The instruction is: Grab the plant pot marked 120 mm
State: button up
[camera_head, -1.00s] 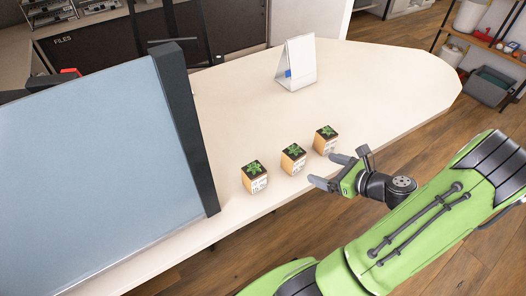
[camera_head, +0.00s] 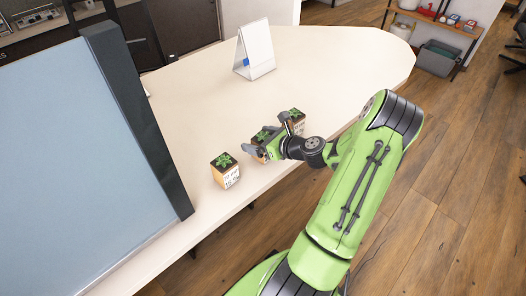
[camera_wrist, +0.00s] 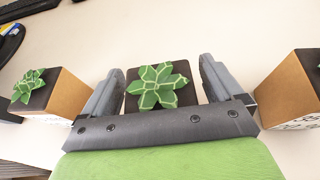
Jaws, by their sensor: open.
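Three small tan, cube-like plant pots with dark tops and green leaves stand in a row near the table edge. The left pot (camera_head: 226,175) has a white label facing the camera, too small to read surely. The middle pot (camera_head: 261,135) is partly hidden by my gripper (camera_head: 267,135). The right pot (camera_head: 297,119) stands just beyond. In the wrist view, my open gripper (camera_wrist: 158,88) has its fingers on either side of the middle pot (camera_wrist: 160,88), with gaps visible. The neighbouring pots show at the left (camera_wrist: 48,92) and right (camera_wrist: 290,88), outside the fingers. The middle pot's label is hidden.
The pale table (camera_head: 330,75) has free room behind the pots. A white tent-shaped stand (camera_head: 255,52) is farther back. A large grey-blue panel with a dark frame (camera_head: 135,110) rises left of the pots. Shelving is at the back right.

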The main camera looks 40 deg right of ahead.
jog(key=shift+w, duration=0.1)
jog(key=shift+c, duration=0.4)
jog(key=c, duration=1.2)
